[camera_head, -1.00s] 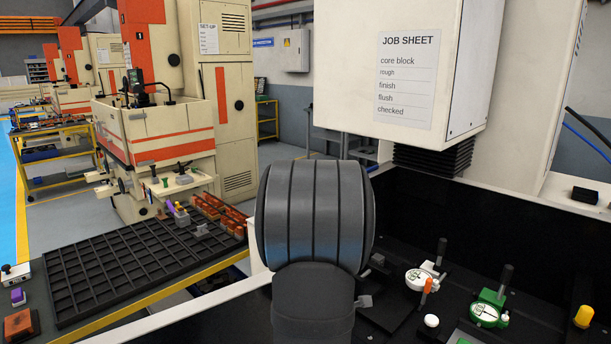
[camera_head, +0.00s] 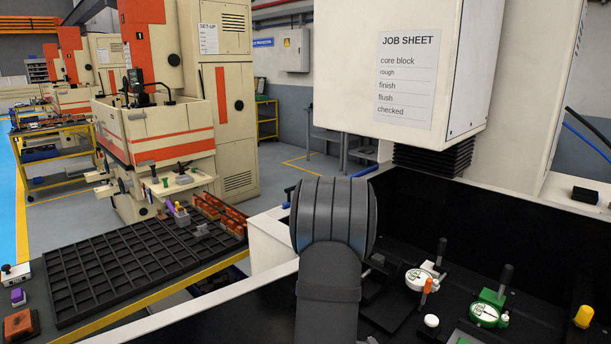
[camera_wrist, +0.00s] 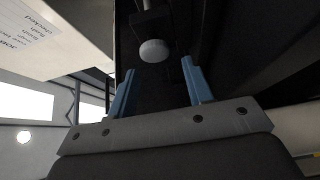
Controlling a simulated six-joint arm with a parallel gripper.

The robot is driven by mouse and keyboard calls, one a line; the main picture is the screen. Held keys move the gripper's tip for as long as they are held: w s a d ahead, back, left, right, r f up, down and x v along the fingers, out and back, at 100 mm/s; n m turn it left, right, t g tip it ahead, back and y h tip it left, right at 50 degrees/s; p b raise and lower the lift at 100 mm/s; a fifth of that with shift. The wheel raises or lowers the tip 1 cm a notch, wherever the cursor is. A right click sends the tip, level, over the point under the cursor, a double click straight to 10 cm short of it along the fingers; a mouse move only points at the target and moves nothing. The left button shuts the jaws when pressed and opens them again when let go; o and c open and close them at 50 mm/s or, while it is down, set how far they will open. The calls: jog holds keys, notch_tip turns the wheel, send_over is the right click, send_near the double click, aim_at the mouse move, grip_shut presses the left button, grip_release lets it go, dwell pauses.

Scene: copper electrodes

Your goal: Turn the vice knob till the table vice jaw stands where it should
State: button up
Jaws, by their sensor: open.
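A round pale grey knob (camera_wrist: 154,50) shows in the wrist view, below a dark block with a rod. I take it for the vice knob. My gripper (camera_wrist: 158,67) is open, with its two blue fingers apart and the knob just beyond the fingertips, roughly between them. Nothing is held. In the head view my own arm hides the gripper and the knob. A dark vice-like part (camera_head: 384,300) shows only partly to the right of my arm, and its jaw position cannot be made out.
A white dial gauge (camera_head: 417,279) and a green dial gauge (camera_head: 485,313) stand on the dark bed at right, with a yellow knob (camera_head: 584,316) nearby. A machine head with a job sheet (camera_head: 405,80) hangs above. A black sorting tray (camera_head: 120,265) lies at left.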

jog(key=shift+w, duration=0.1)
dwell(0.3)
jog(key=shift+w+d, duration=0.65)
jog(key=shift+d, duration=0.05)
jog(key=c, duration=0.8)
jog(key=n+g, duration=0.1)
jog(key=n, duration=0.2)
jog(key=shift+r+g, duration=0.3)
jog(key=shift+g, duration=0.1)
jog(key=n+g, duration=0.2)
jog(key=n, duration=0.1)
jog(key=shift+a+r+g+h, duration=0.1)
jog(key=shift+g+h, duration=0.3)
